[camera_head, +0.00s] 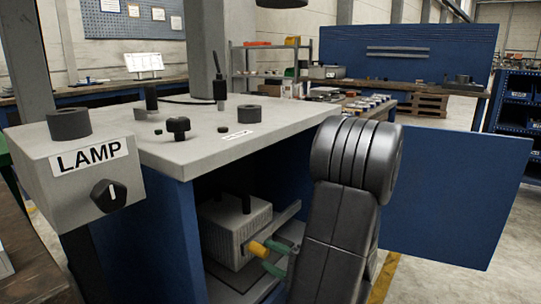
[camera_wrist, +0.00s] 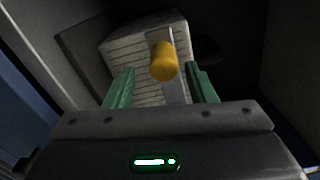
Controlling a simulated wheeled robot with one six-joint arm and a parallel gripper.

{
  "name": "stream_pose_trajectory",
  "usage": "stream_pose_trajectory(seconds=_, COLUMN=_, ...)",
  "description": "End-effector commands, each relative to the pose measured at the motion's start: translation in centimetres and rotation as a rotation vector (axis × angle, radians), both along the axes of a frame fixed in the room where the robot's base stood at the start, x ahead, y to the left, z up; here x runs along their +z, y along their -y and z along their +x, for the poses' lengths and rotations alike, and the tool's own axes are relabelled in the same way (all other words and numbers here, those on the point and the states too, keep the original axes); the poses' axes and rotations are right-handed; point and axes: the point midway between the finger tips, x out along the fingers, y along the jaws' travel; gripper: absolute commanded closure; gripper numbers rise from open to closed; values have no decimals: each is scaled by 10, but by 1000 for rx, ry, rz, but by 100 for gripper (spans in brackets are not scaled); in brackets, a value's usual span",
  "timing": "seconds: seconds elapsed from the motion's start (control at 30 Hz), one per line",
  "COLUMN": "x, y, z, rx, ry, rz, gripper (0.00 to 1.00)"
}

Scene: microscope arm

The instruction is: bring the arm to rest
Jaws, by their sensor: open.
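My arm reaches into the open blue cabinet under the bench. My gripper (camera_head: 267,254) has green fingers; in the wrist view the gripper (camera_wrist: 160,77) is open, one finger on each side. An orange knob (camera_head: 257,248) on a flat metal lever is close to the fingertips. The knob shows between the fingers in the wrist view (camera_wrist: 163,62), with gaps on both sides; I cannot tell its exact depth relative to the tips. The lever belongs to a ribbed grey box (camera_head: 228,232) on the cabinet floor, which fills the middle of the wrist view (camera_wrist: 130,45).
The bench top (camera_head: 250,112) above the cabinet carries black knobs and posts. A grey LAMP box (camera_head: 50,190) with a dial stands at left. The blue cabinet door (camera_head: 455,195) hangs open right of my arm. Cabinet walls close in around my gripper. Floor is clear at far right.

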Motion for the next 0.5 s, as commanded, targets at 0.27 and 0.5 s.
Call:
stream_pose_trajectory(seconds=0.27, x=9, y=-21, z=16, rx=1, ry=-17, rz=14, gripper=50)
stream_pose_trajectory(seconds=0.5, x=17, y=-21, z=15, rx=0, ry=-51, rz=38, gripper=50)
